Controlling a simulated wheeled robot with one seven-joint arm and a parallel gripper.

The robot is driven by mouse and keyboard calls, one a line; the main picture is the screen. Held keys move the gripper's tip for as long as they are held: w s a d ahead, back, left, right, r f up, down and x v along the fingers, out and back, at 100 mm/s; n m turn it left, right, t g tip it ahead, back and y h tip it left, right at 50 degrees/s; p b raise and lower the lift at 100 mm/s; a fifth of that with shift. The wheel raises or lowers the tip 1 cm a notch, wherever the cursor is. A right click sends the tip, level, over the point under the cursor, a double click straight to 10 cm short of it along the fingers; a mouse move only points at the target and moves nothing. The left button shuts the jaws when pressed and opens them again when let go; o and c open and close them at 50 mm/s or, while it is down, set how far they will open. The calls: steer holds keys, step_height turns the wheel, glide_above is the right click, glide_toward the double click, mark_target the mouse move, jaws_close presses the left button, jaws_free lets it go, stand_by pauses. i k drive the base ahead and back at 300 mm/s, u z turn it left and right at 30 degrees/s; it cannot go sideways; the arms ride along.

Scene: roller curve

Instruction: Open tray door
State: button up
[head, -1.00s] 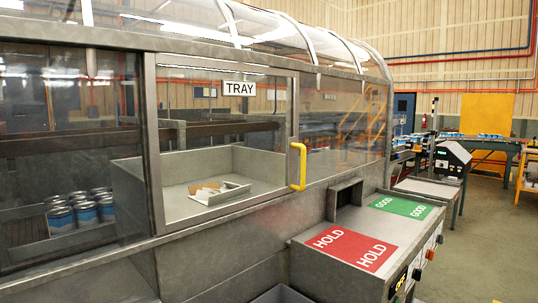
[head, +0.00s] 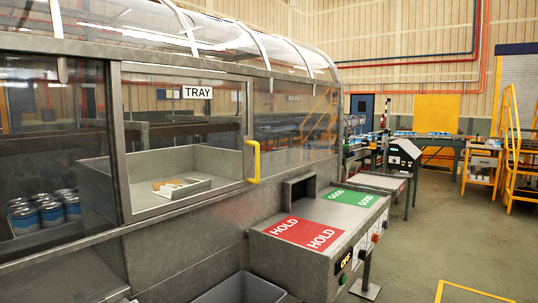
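The tray door (head: 184,125) is a clear panel in a metal frame, labelled TRAY (head: 197,92), on the side of the machine. It looks closed. Its yellow handle (head: 254,161) stands upright at the door's right edge. Behind the panel is an open-topped metal tray (head: 100,158) with a small white carton piece (head: 184,187) and brown scraps in it. My gripper is not in view.
A metal bench with a red HOLD area (head: 306,233) and a green GOOD area (head: 353,196) juts out right of the door. A grey bin (head: 240,289) stands below. Several cans (head: 46,214) sit behind the left window. Floor (head: 440,240) at right is clear.

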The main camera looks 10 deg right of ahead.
mark_target(187, 92)
steer(key=z, duration=0.5)
steer(key=i, duration=1.35)
steer(key=u, duration=0.55)
